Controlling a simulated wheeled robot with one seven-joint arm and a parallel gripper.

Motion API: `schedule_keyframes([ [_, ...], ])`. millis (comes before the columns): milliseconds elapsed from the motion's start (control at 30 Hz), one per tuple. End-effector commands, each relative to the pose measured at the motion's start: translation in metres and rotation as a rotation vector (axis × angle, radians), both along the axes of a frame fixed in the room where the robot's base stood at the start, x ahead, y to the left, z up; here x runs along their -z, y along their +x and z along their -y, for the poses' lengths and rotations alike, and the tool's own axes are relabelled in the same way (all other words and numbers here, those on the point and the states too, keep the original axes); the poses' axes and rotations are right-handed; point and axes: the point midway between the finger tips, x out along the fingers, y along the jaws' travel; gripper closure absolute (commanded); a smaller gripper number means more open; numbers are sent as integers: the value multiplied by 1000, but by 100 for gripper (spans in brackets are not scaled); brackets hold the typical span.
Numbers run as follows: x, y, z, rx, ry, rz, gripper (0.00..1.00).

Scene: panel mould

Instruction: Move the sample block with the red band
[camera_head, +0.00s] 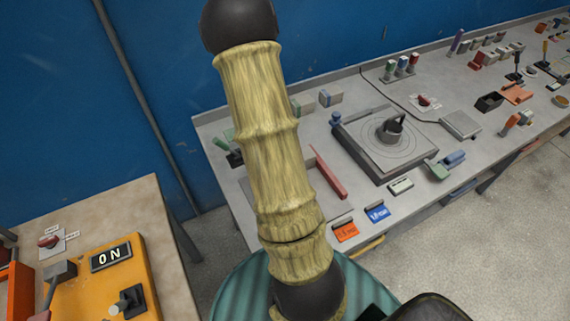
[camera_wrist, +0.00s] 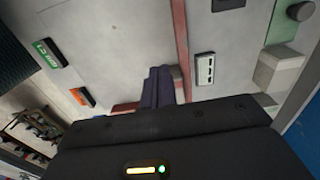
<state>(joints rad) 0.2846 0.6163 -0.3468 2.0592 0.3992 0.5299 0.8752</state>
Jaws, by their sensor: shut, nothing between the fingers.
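I cannot clearly pick out a sample block with a red band in either view. In the head view, a pale block with a green band (camera_head: 303,104) and a block with a blue band (camera_head: 330,97) stand at the back of the grey bench, just right of my arm. My arm hides part of the bench there. In the wrist view, my gripper (camera_wrist: 160,88) shows as dark fingers, shut and empty, over the bench surface. A pale greenish block (camera_wrist: 281,75) stands to its right, apart from it; its band is not clear.
A yellow panel (camera_head: 98,285) stands lower left. A blue wall (camera_head: 380,25) lies behind.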

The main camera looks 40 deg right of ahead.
Motion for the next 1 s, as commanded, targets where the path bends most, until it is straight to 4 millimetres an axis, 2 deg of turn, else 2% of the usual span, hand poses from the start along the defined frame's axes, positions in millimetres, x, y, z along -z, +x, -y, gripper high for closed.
schedule_keyframes([
  [267, 11, -1, -1, -3, 2, -3, 100],
  [833, 99, -1, -1, -3, 3, -2, 100],
  [1000, 97, -6, 25, 0, 0, 1, 100],
])
